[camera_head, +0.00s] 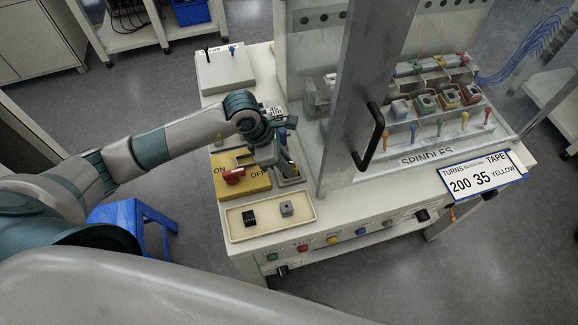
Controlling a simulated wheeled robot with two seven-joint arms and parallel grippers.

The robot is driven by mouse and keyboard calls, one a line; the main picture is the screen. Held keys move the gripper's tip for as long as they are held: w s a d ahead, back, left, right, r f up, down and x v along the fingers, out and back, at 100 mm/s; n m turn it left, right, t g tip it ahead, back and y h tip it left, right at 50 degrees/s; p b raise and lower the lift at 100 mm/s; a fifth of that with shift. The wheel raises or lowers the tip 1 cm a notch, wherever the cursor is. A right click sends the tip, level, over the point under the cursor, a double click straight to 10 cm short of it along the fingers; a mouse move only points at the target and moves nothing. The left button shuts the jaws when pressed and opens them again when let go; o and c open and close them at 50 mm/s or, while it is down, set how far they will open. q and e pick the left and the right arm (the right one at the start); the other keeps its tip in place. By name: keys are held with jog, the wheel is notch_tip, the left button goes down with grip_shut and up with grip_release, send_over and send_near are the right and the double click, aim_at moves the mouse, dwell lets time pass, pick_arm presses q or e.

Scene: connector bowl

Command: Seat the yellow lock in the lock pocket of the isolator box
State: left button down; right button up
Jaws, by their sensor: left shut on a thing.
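The yellow isolator box (258,184) stands on the left part of the bench, marked ON and OFF. Its red handle (233,175) lies toward the ON side. My left gripper (288,176) is at the right side of the box, by the OFF mark, pointing down. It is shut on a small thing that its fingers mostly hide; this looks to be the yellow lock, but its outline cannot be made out. The lock pocket is hidden behind the gripper, so I cannot tell whether the lock touches it. My right gripper is not in view.
A cream tray (243,235) with a black block (249,218) and a grey block (286,208) lies in front of the box. A clear enclosure with a black door handle (371,135) rises close on the right. A pale box (224,70) stands behind.

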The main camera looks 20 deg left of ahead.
pick_arm(q)
notch_tip(320, 180, up, 9)
jog(key=b, duration=0.3)
jog(key=shift+r, duration=0.55)
jog(key=shift+b, duration=0.3)
